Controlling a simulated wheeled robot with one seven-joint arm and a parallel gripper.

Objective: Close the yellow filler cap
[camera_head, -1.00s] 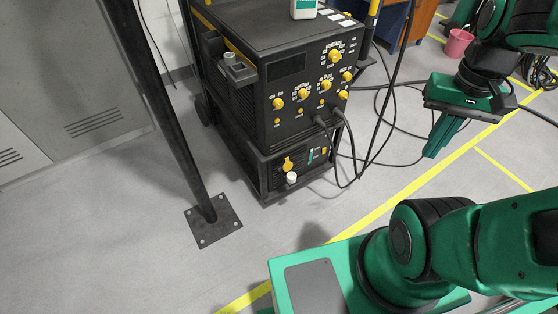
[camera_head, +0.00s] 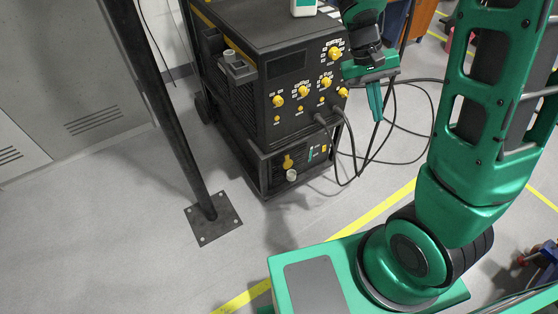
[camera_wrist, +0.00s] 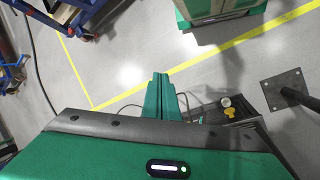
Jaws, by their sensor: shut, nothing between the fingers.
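The yellow filler cap (camera_head: 288,162) is low on the front of the black welding machine. It stands up above a short pale filler neck (camera_head: 292,175), whose top is uncovered. In the wrist view the yellow cap (camera_wrist: 231,112) lies beside the round pale neck (camera_wrist: 225,101), right of my fingers. My gripper (camera_head: 376,116) is shut and empty, pointing down at the machine's right front corner. It is higher than the cap and to its right, not touching it. The shut fingers (camera_wrist: 160,76) also show in the wrist view.
The welding machine (camera_head: 262,95) has several yellow knobs and front cables (camera_head: 350,150) that hang in a loop between cap and gripper. A black post (camera_head: 185,140) with a bolted floor plate stands left. Open floor lies in front of the machine.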

